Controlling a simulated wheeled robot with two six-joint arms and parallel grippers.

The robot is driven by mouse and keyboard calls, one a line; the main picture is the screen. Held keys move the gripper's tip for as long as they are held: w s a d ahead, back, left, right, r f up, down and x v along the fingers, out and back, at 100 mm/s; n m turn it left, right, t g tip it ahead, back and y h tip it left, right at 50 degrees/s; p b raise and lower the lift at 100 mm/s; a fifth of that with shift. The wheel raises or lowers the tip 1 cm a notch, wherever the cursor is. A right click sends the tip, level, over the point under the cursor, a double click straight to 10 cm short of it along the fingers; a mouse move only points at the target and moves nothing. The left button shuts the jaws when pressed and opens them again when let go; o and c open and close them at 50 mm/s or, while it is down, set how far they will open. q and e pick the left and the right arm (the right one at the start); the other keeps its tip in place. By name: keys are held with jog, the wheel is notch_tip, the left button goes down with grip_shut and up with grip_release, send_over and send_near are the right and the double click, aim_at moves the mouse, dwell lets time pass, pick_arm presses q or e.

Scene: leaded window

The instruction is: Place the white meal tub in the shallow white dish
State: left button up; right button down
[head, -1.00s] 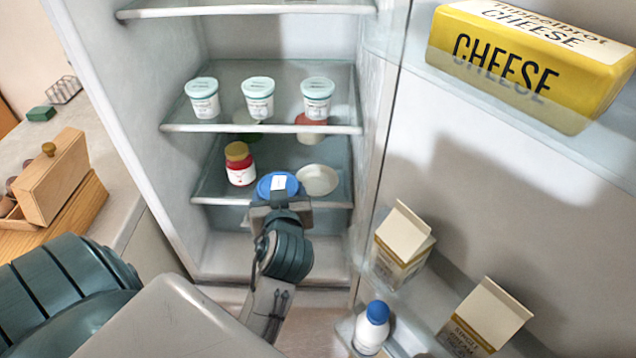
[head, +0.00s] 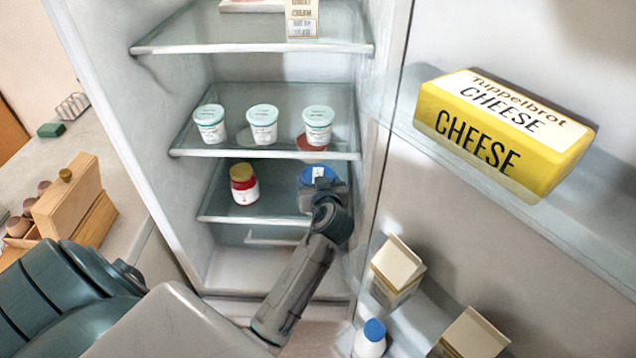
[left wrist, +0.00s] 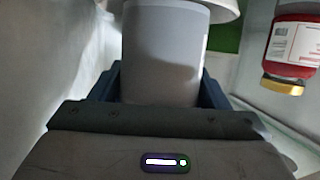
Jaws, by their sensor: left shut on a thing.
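The white meal tub shows in the left wrist view (left wrist: 165,50), with its blue, labelled lid (head: 308,175) in the head view. My left gripper (head: 328,188) is shut on the tub at the right of the lower glass shelf. In the left wrist view, a pale rim (left wrist: 226,8) at the tub's far end looks like the shallow white dish. In the head view the dish is hidden behind the tub and gripper. I cannot tell whether the tub touches the dish. My right gripper is not in view.
A red jar with a yellow lid (head: 244,183) stands left of the tub. Three lidded white pots (head: 262,124) stand on the shelf above, with a red thing (head: 312,141) below its glass. The fridge wall is close on the right. The door holds cheese (head: 500,135) and cartons (head: 397,270).

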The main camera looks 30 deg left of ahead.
pick_arm(q)
jog(key=shift+f, duration=0.75)
jog(key=shift+f, duration=0.1)
jog(key=shift+f, duration=0.15)
jog(key=o, duration=1.3)
